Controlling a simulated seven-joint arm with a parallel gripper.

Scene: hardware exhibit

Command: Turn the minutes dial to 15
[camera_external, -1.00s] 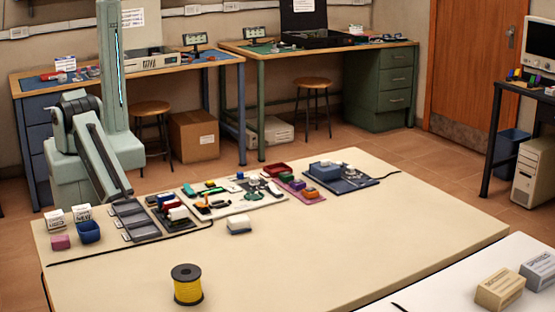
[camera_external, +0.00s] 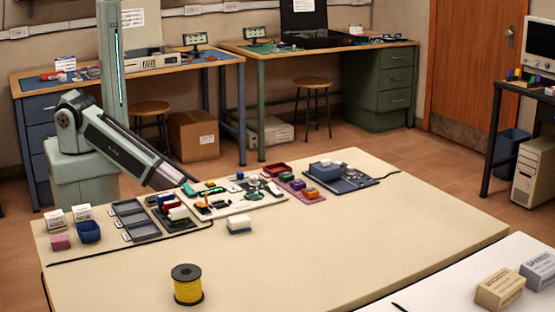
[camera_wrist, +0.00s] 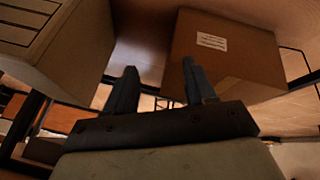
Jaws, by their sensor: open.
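A white board (camera_external: 240,207) with several small coloured parts and round pieces lies on the table. To its right is a dark blue panel (camera_external: 372,179) with a blue block and small pale parts. The minutes dial is too small to tell apart on either. In the external view my arm reaches down and right, its end near the left edge of the white board; the fingertips are hard to make out there. In the wrist view my gripper (camera_wrist: 160,82) has its two dark fingers apart with nothing between them, and no dial shows.
Grey trays (camera_external: 143,231), a blue bin (camera_external: 88,232) and small boxes lie at the table's left. A yellow spool (camera_external: 187,285) stands in front; a white block (camera_external: 239,226) sits nearer the board. The table's front right is clear. A cardboard box (camera_wrist: 225,55) shows in the wrist view.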

